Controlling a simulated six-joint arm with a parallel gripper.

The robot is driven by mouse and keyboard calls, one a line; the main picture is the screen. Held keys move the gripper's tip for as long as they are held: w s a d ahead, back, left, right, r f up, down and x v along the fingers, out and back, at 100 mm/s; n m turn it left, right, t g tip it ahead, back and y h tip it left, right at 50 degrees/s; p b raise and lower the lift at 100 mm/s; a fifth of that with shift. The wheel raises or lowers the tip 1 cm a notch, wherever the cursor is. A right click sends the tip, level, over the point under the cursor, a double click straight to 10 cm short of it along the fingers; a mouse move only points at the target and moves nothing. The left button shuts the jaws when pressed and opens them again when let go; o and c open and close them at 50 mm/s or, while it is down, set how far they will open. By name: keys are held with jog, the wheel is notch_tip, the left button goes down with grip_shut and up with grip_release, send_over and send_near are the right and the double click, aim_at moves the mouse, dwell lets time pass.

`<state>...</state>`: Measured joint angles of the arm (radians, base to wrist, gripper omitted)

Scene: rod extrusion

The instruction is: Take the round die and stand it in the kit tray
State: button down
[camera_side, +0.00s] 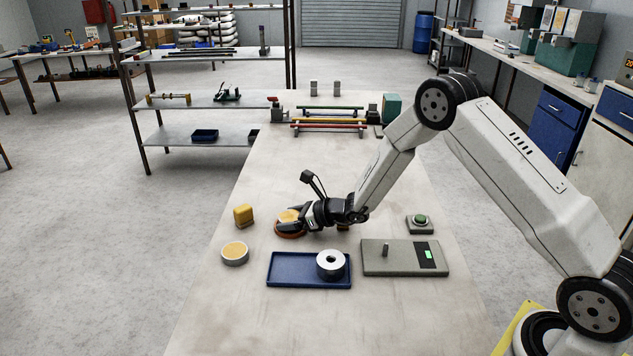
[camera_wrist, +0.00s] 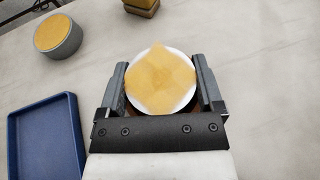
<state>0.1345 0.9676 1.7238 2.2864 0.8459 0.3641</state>
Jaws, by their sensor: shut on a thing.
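A silver round die (camera_side: 331,263) with a hole through its middle stands in the right part of the blue kit tray (camera_side: 288,269). The left part of the tray is bare. The tray (camera_wrist: 45,145) also shows at the left of the wrist view. My gripper (camera_side: 293,221) is away from the die, behind the tray. In the wrist view my gripper (camera_wrist: 160,85) is shut on a round white piece (camera_wrist: 134,64) with a yellow cloth-like square (camera_wrist: 160,78) on top. A brown round rim (camera_side: 289,235) shows under the held piece; whether it touches the table is unclear.
A round tin with a yellow top (camera_side: 235,253) stands left of the tray. A yellow block (camera_side: 243,215) lies behind it. Coloured rods (camera_side: 325,122) lie farther back.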

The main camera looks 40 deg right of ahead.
jog(key=shift+r, duration=0.25)
jog(key=shift+r, duration=0.85)
jog(key=s+r, duration=1.1)
jog(key=s, duration=0.3)
jog(key=shift+d, duration=0.2)
jog(key=shift+a+f, duration=0.1)
jog(key=shift+a, duration=0.05)
